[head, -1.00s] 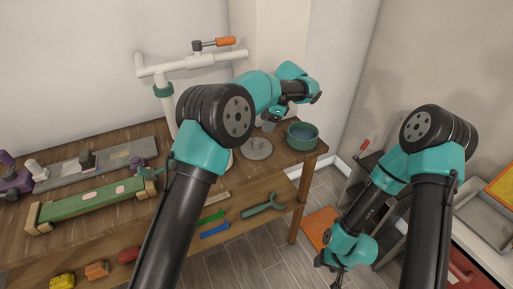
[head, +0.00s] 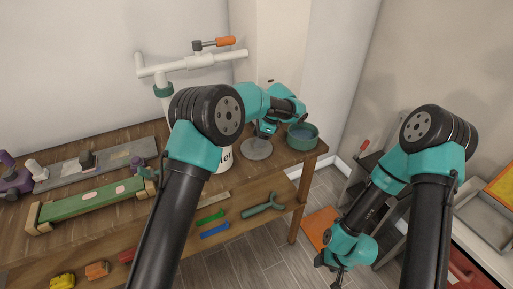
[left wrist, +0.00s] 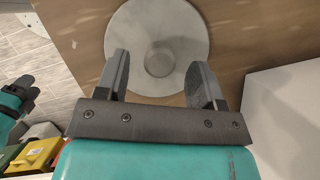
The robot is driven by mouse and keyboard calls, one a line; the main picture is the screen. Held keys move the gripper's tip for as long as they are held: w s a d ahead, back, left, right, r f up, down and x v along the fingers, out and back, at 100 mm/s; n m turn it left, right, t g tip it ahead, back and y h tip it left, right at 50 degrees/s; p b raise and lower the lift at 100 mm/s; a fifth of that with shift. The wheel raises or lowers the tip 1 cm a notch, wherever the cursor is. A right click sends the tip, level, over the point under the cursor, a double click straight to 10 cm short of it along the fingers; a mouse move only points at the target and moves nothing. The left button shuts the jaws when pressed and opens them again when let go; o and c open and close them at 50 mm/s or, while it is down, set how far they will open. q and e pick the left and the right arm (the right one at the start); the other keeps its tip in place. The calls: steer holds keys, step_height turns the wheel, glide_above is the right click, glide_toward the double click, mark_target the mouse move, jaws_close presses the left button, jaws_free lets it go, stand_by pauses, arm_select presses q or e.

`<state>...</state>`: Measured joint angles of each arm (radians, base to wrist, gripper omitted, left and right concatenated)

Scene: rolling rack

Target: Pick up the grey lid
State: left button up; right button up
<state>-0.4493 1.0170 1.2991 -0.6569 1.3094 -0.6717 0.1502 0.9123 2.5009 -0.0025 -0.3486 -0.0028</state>
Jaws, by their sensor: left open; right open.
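The grey lid (head: 257,150) lies flat on the wooden table near its right end. In the left wrist view the round lid (left wrist: 157,20) shows with its knob (left wrist: 160,62) at the centre. My left gripper (head: 265,132) is over the lid; in the left wrist view its open fingers (left wrist: 158,85) stand on either side of the knob, with nothing held. I cannot tell how far above the lid the fingertips are. My right gripper (head: 328,264) hangs low at the right, away from the table, open and empty.
A green round pot (head: 302,137) stands just right of the lid. A white lettered container (head: 224,160) stands left of the lid, partly hidden by my left arm. A shelf below holds a green wrench (head: 263,206) and other tools.

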arm_select(q)
steer(key=shift+x, duration=1.15)
steer(key=c, duration=1)
steer(key=shift+r, duration=0.15)
steer(key=shift+r, duration=1.45)
steer(key=shift+s+r, duration=0.2)
steer(key=s+r, duration=0.1)
steer(key=s, duration=1.4)
steer(key=shift+s+d+r, duration=0.2)
steer(key=shift+s+d, duration=0.1)
steer(key=shift+d, duration=0.1)
steer(key=shift+w, duration=0.1)
